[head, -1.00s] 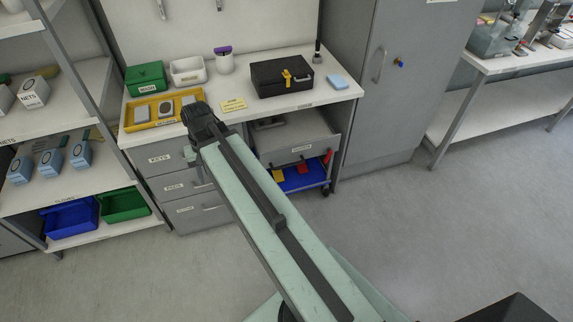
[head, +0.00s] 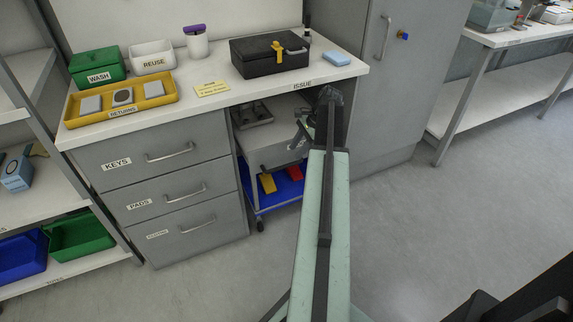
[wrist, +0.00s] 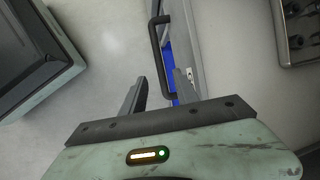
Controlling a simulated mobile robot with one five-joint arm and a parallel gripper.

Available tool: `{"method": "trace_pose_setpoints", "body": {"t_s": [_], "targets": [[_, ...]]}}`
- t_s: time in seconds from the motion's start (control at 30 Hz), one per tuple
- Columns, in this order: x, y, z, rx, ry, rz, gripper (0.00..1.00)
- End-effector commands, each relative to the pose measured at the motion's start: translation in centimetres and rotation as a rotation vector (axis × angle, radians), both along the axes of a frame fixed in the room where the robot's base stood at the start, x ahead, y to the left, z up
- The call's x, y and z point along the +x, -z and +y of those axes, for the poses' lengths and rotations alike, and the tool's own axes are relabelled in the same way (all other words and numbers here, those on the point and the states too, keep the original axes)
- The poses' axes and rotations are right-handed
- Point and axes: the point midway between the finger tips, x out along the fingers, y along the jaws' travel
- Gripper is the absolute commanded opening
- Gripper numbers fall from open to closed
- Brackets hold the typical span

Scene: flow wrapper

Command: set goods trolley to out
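The goods trolley (head: 270,155) stands under the counter, right of the drawers. It has a grey upper part and a blue lower shelf (head: 278,192) holding yellow and red items. In the wrist view its grey front (wrist: 184,40) carries a dark bar handle (wrist: 155,45), with blue showing behind. My gripper (wrist: 161,78) is open, and the handle's near end shows between its two fingers; I cannot tell whether they touch it. In the head view my gripper (head: 303,132) is at the trolley's right front, partly hidden by my arm.
The counter (head: 215,108) above carries a black case (head: 268,58), a yellow returns tray (head: 140,112) and bins. Grey drawers (head: 160,185) stand to the left and a tall grey cabinet (head: 385,110) to the right. The floor (head: 430,220) in front is clear.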

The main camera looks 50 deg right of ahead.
Motion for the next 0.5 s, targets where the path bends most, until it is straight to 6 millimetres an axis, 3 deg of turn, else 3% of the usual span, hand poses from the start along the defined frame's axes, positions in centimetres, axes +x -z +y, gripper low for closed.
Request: {"method": "trace_pose_setpoints", "body": {"t_s": [0.3,0.5], "targets": [[1.9,5.7,1.9,-0.002,-0.008,0.000,0.36],[2.5,6.5,2.4,-0.002,-0.009,0.000,0.36]]}}
